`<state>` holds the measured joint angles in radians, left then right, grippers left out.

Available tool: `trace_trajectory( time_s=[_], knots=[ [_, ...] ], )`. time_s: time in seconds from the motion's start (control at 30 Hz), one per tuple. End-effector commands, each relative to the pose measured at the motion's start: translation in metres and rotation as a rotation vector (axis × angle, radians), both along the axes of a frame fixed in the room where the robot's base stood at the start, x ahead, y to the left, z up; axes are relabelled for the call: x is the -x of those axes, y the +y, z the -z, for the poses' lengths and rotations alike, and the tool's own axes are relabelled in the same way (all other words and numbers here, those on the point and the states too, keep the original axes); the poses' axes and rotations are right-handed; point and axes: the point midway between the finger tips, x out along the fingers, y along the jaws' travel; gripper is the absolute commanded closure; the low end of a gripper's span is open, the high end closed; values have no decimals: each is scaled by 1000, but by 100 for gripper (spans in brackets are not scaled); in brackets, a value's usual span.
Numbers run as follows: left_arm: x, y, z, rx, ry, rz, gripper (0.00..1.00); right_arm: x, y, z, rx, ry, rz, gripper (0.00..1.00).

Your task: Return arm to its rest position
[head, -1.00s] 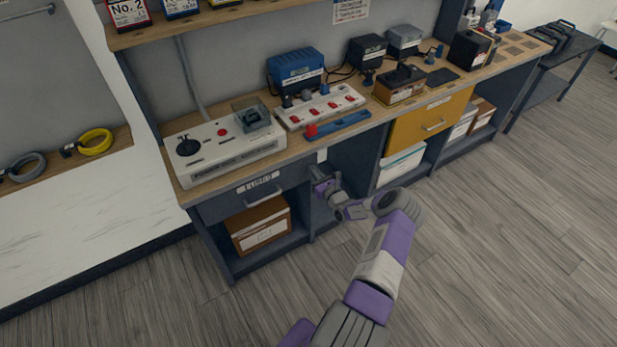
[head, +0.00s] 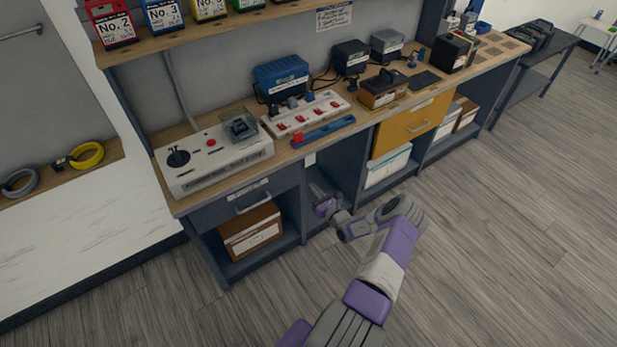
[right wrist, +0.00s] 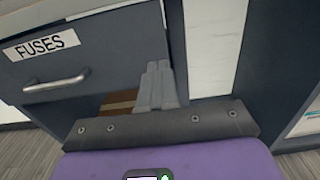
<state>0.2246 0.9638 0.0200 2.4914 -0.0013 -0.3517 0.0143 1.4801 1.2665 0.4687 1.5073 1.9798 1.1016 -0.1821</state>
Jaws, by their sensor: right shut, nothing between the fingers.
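My right arm reaches up from the bottom of the head view. My right gripper (head: 318,193) is in front of the workbench (head: 228,184), below the benchtop and beside the fuses drawer (head: 247,195). Its fingers (right wrist: 157,85) are shut and empty in the right wrist view. There, the drawer labelled FUSES (right wrist: 60,70) fills the upper left and looks closed. The gripper appears apart from the bench, but the exact gap cannot be told. My left gripper is not in view.
A white control box (head: 215,160), a red-switched power strip (head: 305,115) and a blue bar (head: 323,131) lie on the benchtop. A cardboard box (head: 250,232) sits under the drawer.

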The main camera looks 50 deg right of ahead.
Motion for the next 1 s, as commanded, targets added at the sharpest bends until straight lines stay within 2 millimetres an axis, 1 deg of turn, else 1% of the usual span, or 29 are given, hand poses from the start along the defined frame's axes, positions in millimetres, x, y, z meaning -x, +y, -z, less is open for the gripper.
trace_trajectory(
  time_s=[0.03, 0.1, 0.2, 0.33, 0.47, 0.67, 0.77, 0.87, 0.97, 1.0],
  knots=[
    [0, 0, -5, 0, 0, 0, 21, 11, 4, -2, -3, 0, 0, 100],
    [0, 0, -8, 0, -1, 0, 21, 26, 8, -1, -3, 1, 1, 100],
    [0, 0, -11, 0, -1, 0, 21, 41, 14, 0, -2, 0, 0, 100],
    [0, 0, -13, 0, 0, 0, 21, 54, 18, 1, -1, 1, -1, 100],
    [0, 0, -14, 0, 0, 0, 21, 60, 20, 1, -1, 0, -2, 100],
    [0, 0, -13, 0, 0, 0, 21, 60, 20, 2, -1, 1, -3, 100],
    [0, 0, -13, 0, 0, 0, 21, 53, 30, 3, -5, 9, -37, 100],
    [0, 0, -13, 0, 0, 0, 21, 34, 65, 6, -15, 42, -153, 100],
    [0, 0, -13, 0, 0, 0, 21, 10, 126, 11, -17, 105, -354, 100],
    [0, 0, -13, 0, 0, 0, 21, 2, 156, 14, -14, 136, -451, 100]
  ],
)
